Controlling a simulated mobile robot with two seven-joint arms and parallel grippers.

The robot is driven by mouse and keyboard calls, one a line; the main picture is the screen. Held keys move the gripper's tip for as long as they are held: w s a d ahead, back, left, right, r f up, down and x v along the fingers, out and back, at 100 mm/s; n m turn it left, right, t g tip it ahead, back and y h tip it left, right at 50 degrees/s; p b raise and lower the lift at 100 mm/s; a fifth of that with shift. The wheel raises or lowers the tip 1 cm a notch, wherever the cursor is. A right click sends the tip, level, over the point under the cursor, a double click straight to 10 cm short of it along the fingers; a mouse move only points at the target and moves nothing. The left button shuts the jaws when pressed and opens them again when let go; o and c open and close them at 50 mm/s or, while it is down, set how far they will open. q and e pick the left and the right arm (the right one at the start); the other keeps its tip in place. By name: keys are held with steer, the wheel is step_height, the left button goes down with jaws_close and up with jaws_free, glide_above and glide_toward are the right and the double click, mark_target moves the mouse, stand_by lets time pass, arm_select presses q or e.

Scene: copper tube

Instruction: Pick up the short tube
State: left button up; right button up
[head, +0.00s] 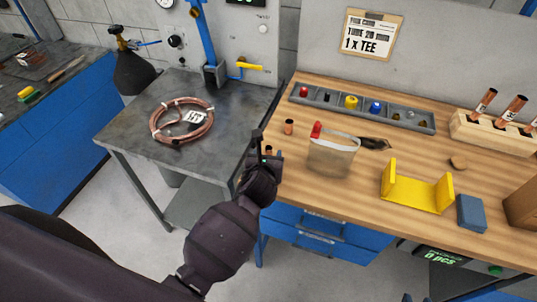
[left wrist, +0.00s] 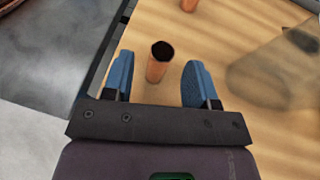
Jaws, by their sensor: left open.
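A short copper tube (left wrist: 157,66) stands upright on the wooden bench in the left wrist view, its dark open end facing up. It appears between the two blue fingertips of my left gripper (left wrist: 158,75), which is open, with a gap on each side. In the head view my left gripper (head: 267,148) is at the bench's left edge and mostly hides this tube. A second short copper piece (head: 288,127) stands farther back on the bench; it also shows at the top of the left wrist view (left wrist: 189,4). My right gripper is not in view.
Behind are a grey parts tray (head: 425,122) and a wooden block (head: 465,128) holding copper tubes. A yellow bracket (head: 415,195) is to the right. A copper coil (head: 182,120) lies on the grey table.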

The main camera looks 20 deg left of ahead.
mark_target(269, 151)
arm_select(q)
steer(key=shift+f+x, duration=0.25)
steer(key=shift+x, duration=2.05)
steer(key=shift+s, duration=0.15)
jaws_close()
